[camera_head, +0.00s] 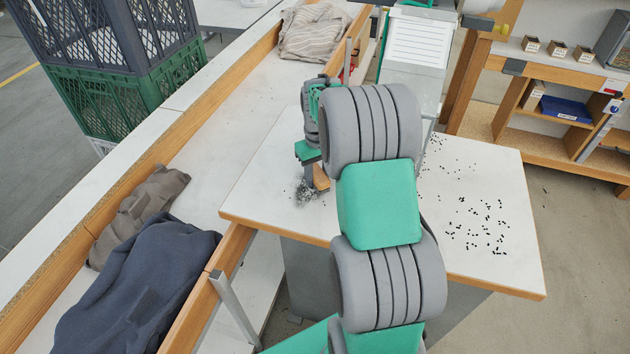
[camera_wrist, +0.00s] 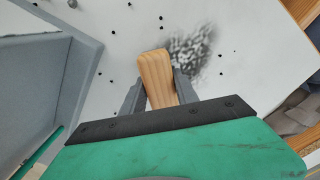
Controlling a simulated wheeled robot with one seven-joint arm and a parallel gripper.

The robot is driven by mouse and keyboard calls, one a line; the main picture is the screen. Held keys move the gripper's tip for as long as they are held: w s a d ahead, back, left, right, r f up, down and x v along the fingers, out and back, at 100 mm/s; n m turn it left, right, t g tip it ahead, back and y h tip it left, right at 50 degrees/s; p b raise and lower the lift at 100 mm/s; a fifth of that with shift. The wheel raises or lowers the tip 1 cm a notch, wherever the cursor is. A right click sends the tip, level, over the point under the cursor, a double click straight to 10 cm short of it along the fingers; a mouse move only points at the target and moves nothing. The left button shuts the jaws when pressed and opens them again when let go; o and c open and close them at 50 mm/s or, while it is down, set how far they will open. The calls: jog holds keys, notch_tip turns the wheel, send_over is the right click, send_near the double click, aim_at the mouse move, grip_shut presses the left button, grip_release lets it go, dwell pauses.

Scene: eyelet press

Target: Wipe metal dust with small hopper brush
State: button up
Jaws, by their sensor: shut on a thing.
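My gripper (camera_head: 309,178) is low over the left part of the white table and is shut on the wooden handle of the small brush (camera_head: 321,178). In the wrist view the pale wooden handle (camera_wrist: 156,75) stands between the two grey fingers; the bristles are hidden. A patch of grey metal dust (camera_head: 305,193) lies on the table right by the gripper. In the wrist view the dust (camera_wrist: 190,52) shows just beyond and to the right of the handle. I cannot tell whether the bristles touch it.
Small black bits (camera_head: 480,222) are scattered over the right of the white table (camera_head: 510,175). A grey machine body (camera_wrist: 50,85) stands close on the left in the wrist view. A wood-edged bench with dark cloth (camera_head: 140,285) runs along the left. Shelves (camera_head: 555,105) stand back right.

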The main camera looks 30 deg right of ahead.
aim_at(316, 165)
jog(key=shift+w+d+r, duration=0.1)
jog(key=shift+w+d, duration=1.2)
jog(key=shift+w, duration=0.05)
jog(key=shift+w+a, duration=0.55)
jog(key=shift+s+a+f, duration=0.15)
jog(key=shift+s+a, duration=1.2)
jog(key=shift+s+a+f, duration=0.1)
jog(key=shift+s+a, duration=1.2)
jog(key=shift+s+a+r+p, duration=0.15)
jog(key=shift+s+a+p, duration=0.1)
jog(key=shift+s+a, duration=0.9)
jog(key=shift+s+a+r+p, duration=0.1)
jog(key=shift+s+a+p, duration=0.15)
jog(key=shift+s+a, duration=0.9)
jog(key=shift+w+a+f, duration=0.1)
jog(key=shift+w+a, duration=0.45)
jog(key=shift+w, duration=0.15)
jog(key=shift+w+d, duration=1.25)
jog(key=shift+d, duration=0.05)
jog(key=shift+w+d+f, duration=0.1)
jog(key=shift+w+d, duration=2.25)
jog(key=shift+d, duration=0.1)
jog(key=shift+w+d, duration=1.15)
jog(key=shift+w+a, duration=0.5)
jog(key=shift+w, duration=0.15)
jog(key=shift+s+a, duration=4.9)
jog(key=shift+a, duration=0.05)
jog(key=shift+r+p, duration=2.15)
jog(key=shift+r, duration=0.95)
